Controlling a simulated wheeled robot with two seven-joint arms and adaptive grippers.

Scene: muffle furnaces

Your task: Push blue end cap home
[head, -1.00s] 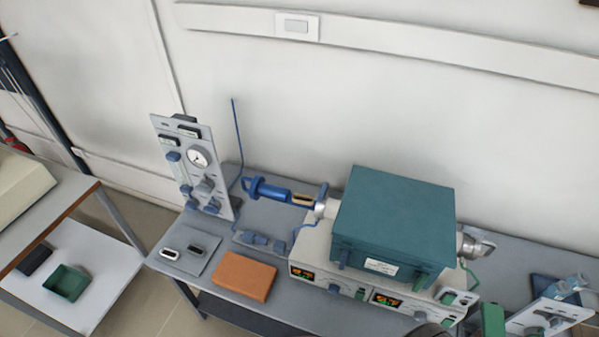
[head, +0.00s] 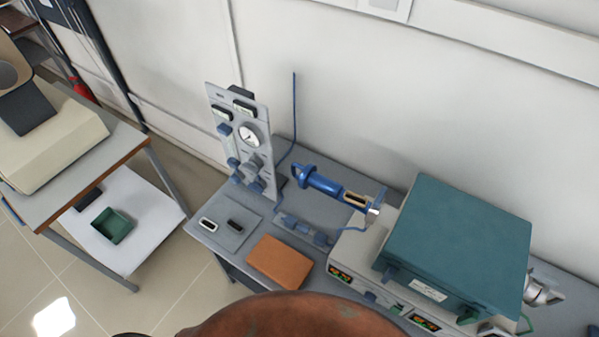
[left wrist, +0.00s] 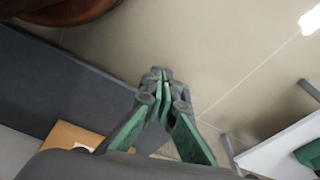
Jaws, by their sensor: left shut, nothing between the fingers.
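The blue end cap (head: 302,174) sits at the left end of the tube beside the teal furnace (head: 458,244), in the head view. A blue cylindrical body and an open section showing a tan piece (head: 354,198) lie between it and the metal flange (head: 374,210). I cannot tell whether the cap is fully seated. My left gripper (left wrist: 163,76) is shut and empty in the left wrist view, over the floor near the bench edge, away from the cap. My right gripper is in neither view.
A gauge panel (head: 242,140) stands left of the cap, with a thin blue line rising behind it. An orange block (head: 279,261) and a grey plate (head: 223,222) lie on the bench front. A side table (head: 70,150) stands at left, with a green tray (head: 112,226) on its lower shelf.

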